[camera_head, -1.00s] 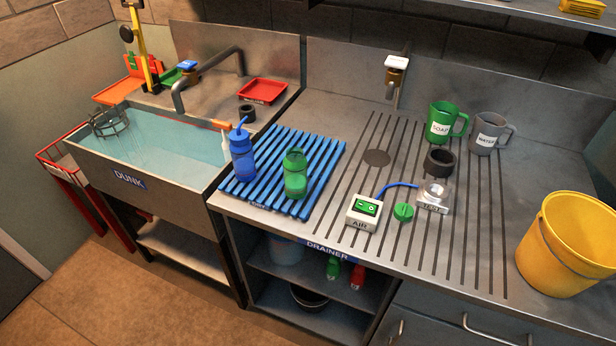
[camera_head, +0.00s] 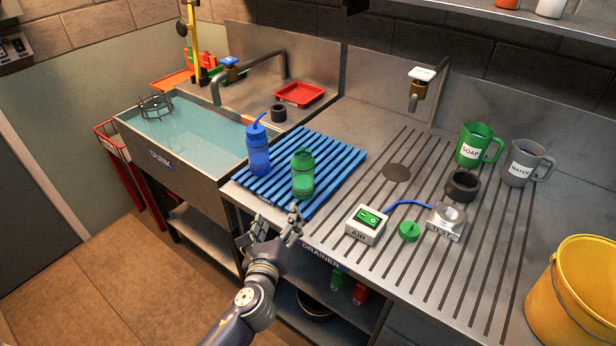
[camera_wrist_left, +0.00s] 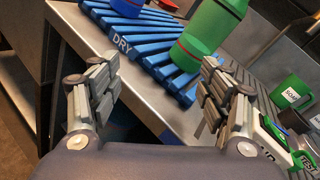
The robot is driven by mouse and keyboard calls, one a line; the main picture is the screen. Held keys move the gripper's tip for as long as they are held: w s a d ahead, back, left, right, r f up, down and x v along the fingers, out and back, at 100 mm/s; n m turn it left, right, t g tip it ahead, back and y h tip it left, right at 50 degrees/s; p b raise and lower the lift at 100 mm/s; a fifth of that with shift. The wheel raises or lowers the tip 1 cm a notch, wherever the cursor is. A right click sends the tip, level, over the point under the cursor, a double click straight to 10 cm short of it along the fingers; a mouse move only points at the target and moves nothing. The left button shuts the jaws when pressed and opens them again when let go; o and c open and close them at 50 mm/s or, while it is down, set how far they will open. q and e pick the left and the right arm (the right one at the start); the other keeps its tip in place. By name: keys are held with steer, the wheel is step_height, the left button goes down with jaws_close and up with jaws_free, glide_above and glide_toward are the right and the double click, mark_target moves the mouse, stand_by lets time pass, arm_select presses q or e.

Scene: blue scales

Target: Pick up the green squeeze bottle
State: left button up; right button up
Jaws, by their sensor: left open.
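The green squeeze bottle (camera_head: 303,174) stands upright on the right part of the blue slatted drying rack (camera_head: 337,158). My right gripper is not in view.
A blue bottle (camera_head: 258,150) with a straw stands left of the green one. Right of the rack are a white AIR switch box (camera_head: 366,226), a green cap (camera_head: 409,231) and a TEST block (camera_head: 445,222). The water-filled DUNK sink (camera_head: 190,135) lies left.

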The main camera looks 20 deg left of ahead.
mark_target(301, 187)
arm_select(q)
steer(key=d+r+m, duration=0.1)
steer(key=m, duration=0.1)
steer(key=w+d+r+m+t+h, duration=0.1)
steer(key=m, duration=0.1)
steer(key=w+d+r+m, duration=0.1)
steer(key=m, duration=0.1)
steer(key=shift+w+t+h, duration=0.25)
steer(key=shift+t+h, duration=0.15)
steer(key=shift+m, duration=0.4)
steer(key=w, duration=0.4)
steer(key=shift+w+r, duration=0.15)
steer(key=shift+w, duration=0.15)
steer(key=shift+w+a, duration=0.2)
steer(key=shift+w, duration=2.95)
steer(key=shift+r+p, duration=0.1)
steer(key=shift+p, duration=0.2)
steer(key=shift+s, duration=0.1)
steer(key=c, duration=1.2)
